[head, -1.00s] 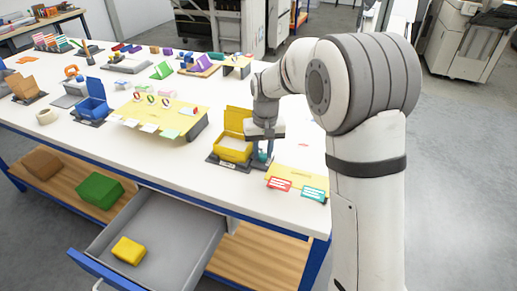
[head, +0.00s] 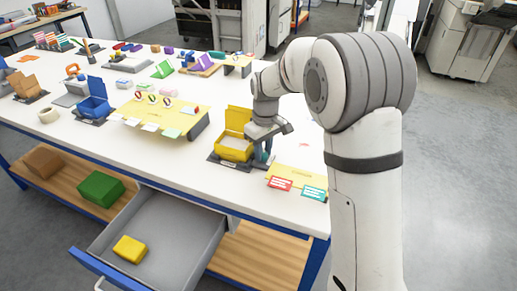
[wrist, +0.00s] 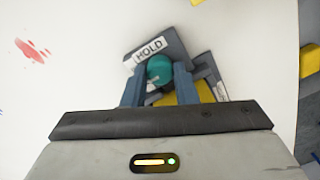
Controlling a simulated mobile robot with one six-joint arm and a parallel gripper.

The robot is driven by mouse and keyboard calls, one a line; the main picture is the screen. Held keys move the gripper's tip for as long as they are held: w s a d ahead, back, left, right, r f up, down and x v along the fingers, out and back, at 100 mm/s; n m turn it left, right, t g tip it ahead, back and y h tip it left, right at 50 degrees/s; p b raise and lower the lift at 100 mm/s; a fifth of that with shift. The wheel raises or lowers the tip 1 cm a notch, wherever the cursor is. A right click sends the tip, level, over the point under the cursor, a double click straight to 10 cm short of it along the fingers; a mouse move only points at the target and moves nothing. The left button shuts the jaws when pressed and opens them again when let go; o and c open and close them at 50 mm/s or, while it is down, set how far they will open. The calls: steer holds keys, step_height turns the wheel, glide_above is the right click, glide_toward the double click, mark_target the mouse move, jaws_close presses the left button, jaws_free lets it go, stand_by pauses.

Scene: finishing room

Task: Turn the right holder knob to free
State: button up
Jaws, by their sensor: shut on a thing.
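The right holder has a dark base (head: 216,160) with a yellow box (head: 232,148) on it, its lid raised. A teal round knob (wrist: 159,66) sits at the holder's side, beside a dark plate with a white HOLD label (wrist: 150,50). My gripper (wrist: 160,84) has one blue-grey finger on each side of the knob and is shut on it. In the head view my gripper (head: 263,153) points down at the right of the yellow box, and the knob is mostly hidden there. I cannot tell the knob's exact setting.
A blue holder box (head: 93,106) and a yellow board (head: 160,118) with cards stand to the left. A yellow mat (head: 290,173) with red and teal cards lies close on the right. An open drawer (head: 165,225) juts out below the table's front edge.

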mark_target(264, 152)
steer(key=shift+w+r, duration=0.1)
steer(key=shift+w, duration=0.1)
steer(key=o, duration=0.7)
steer(key=shift+d, duration=0.1)
step_height(264, 152, up, 8)
steer(key=shift+f, duration=0.2)
